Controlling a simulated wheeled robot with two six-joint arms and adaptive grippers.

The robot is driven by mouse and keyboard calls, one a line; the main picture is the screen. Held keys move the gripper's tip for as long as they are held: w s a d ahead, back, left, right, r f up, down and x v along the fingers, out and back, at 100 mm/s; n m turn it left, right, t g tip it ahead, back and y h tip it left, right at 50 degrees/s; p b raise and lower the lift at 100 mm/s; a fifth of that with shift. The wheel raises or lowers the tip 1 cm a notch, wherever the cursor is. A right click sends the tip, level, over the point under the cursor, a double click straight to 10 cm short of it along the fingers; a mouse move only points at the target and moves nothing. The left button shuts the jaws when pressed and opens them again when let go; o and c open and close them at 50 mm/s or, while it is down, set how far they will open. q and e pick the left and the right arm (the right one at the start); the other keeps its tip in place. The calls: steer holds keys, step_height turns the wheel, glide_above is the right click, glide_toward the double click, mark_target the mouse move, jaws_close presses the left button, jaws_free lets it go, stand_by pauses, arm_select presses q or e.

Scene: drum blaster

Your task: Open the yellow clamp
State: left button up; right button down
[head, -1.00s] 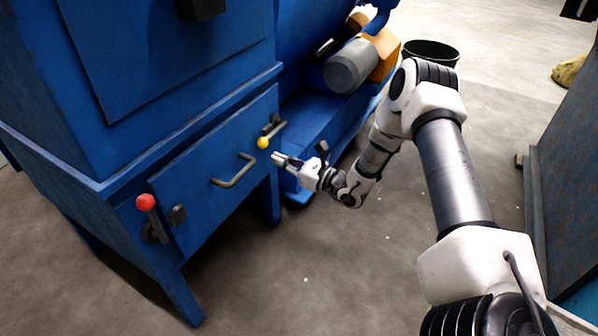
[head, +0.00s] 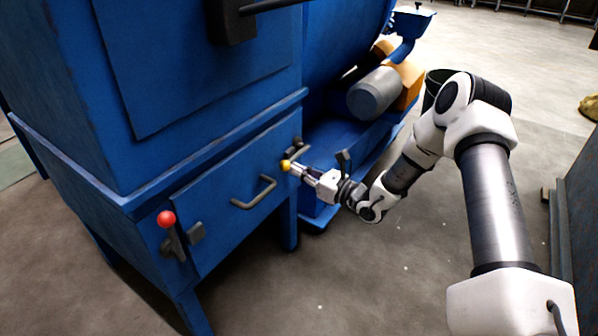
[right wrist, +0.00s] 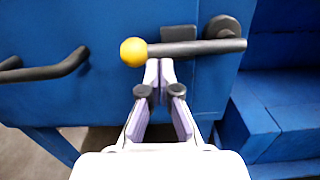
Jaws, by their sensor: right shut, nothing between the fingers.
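The yellow clamp has a yellow ball knob (head: 285,165) on a dark lever at the right end of the blue door (head: 240,190). In the right wrist view the knob (right wrist: 133,52) is at the left end of the lever (right wrist: 200,47), which lies almost level and runs right to a round pivot. My right gripper (head: 294,168) is at the knob, its fingers shut and empty. In the right wrist view its fingertips (right wrist: 159,66) sit just below the lever, right of the knob. I cannot tell whether they touch it. My left gripper is not in view.
A dark door handle (head: 254,192) sticks out left of the knob. A red-knobbed clamp (head: 167,219) is at the door's left end. A grey motor (head: 374,93) sits on the blue machine behind my right gripper. The floor in front is clear.

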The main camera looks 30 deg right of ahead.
steer(key=shift+r+m, duration=0.3)
step_height(320, 180, up, 2)
steer(key=m, duration=0.3)
steer(key=shift+r+p, duration=0.2)
steer(key=shift+p, duration=0.1)
steer(key=r+m, duration=0.2)
steer(key=m, duration=0.1)
steer(key=m+p, duration=0.1)
steer(key=m, duration=0.1)
steer(key=shift+w+d+r+h, duration=0.15)
steer(key=shift+d+r+h, duration=0.2)
steer(key=shift+r+h, duration=0.05)
steer(key=m, duration=0.1)
steer(key=d+r+m, duration=0.1)
steer(key=m, duration=0.1)
steer(key=shift+w+r+p, duration=0.2)
steer(key=shift+r+p, duration=0.05)
steer(key=shift+p, duration=0.1)
steer(key=m, duration=0.1)
steer(key=d+r+m, duration=0.1)
steer(key=shift+w+d+m, duration=0.1)
steer(key=shift+w+m, duration=0.15)
steer(key=shift+m, duration=0.05)
steer(key=d+m, duration=0.1)
steer(key=d+r+m, duration=0.1)
steer(key=shift+w+m+p, duration=0.4)
steer(key=shift+w+d+r, duration=0.1)
steer(key=shift+d, duration=0.05)
